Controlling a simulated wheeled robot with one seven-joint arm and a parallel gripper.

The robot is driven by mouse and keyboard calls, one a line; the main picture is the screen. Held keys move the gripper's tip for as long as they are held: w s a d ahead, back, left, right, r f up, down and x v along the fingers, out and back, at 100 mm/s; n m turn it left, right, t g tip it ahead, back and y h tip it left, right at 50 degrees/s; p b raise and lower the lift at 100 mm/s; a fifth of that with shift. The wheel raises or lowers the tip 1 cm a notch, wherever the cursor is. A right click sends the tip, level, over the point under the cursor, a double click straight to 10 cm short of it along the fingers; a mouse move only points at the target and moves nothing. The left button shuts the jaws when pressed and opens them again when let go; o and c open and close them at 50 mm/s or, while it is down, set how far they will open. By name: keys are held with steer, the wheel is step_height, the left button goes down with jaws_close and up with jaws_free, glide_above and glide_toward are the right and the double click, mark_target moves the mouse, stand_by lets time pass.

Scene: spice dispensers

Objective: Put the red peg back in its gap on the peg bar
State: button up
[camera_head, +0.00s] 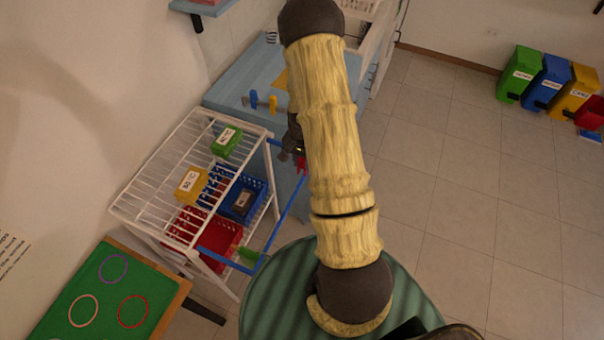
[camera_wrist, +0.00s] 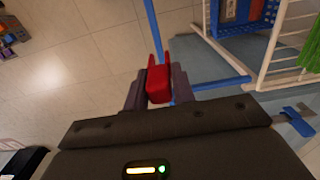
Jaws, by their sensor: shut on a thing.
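The red peg (camera_wrist: 158,77) is between the fingers of my gripper (camera_wrist: 159,88) in the wrist view, and the gripper is shut on it. In the head view the red peg (camera_head: 302,165) shows as a small red patch beside my arm. A blue bar (camera_wrist: 153,30) runs behind the peg in the wrist view. In the head view the blue bar (camera_head: 289,205) bends round the front of a white rack, with a green piece (camera_head: 249,254) near its lower corner. I cannot tell whether the peg touches the bar. My arm hides most of the gripper in the head view, and no gap shows clearly.
The white wire rack (camera_head: 150,205) holds green and yellow boxes and blue and red baskets. A light blue cabinet (camera_head: 228,95) stands behind, with a blue (camera_head: 253,98) and an orange piece (camera_head: 273,104) on it.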

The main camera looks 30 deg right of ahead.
steer(key=w+a+f+n+b, duration=0.2)
steer(key=a+n+b, duration=0.3)
steer(key=a+n, duration=0.5)
steer(key=a, duration=0.3)
steer(key=shift+w+a+f, duration=0.15)
steer(key=shift+a+f, duration=0.1)
steer(key=shift+f, duration=0.1)
steer(key=shift+a, duration=0.15)
